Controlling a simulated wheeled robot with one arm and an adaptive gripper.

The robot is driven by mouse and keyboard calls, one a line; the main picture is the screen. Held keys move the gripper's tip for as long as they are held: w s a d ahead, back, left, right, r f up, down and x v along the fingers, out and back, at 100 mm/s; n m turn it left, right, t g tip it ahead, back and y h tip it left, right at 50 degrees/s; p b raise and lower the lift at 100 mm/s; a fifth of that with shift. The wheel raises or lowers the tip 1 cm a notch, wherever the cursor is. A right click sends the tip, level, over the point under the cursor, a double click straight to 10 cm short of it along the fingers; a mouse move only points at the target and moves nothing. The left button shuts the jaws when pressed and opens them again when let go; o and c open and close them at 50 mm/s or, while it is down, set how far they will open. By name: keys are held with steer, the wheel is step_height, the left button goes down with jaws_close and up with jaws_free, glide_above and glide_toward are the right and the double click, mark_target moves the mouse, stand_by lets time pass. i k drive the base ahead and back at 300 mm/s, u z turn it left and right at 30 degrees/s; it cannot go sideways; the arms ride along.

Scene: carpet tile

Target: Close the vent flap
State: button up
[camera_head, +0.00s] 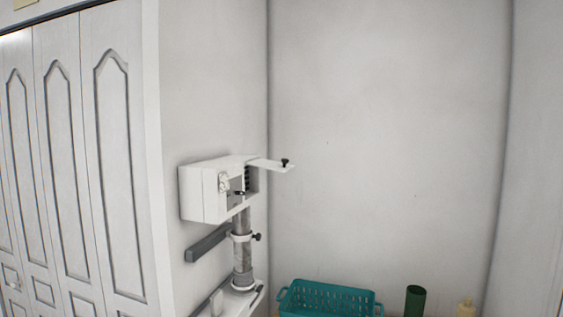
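A white box-shaped vent unit (203,194) is fixed to the wall left of the corner. A thin white flap (268,164) sticks out to the right from its upper edge, standing open. A small black knob (285,162) sits near the flap's outer end. Dark slats (247,178) show in the opening below the flap. The side facing me has a grey panel with small fittings. My gripper is not in view, and nothing is seen touching the flap.
A grey pipe (243,258) with a clamp and black knob runs down below the box. A dark grey bar (207,243) is left of it. A teal basket (328,300), green cylinder (415,300) and cream bottle (465,307) are below right. White panelled doors (80,160) are left. The right wall is bare.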

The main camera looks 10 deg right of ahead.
mark_target(283, 167)
steer(key=k, duration=0.45)
steer(key=z, duration=1.25)
steer(key=i, duration=1.1)
steer(key=u, duration=2)
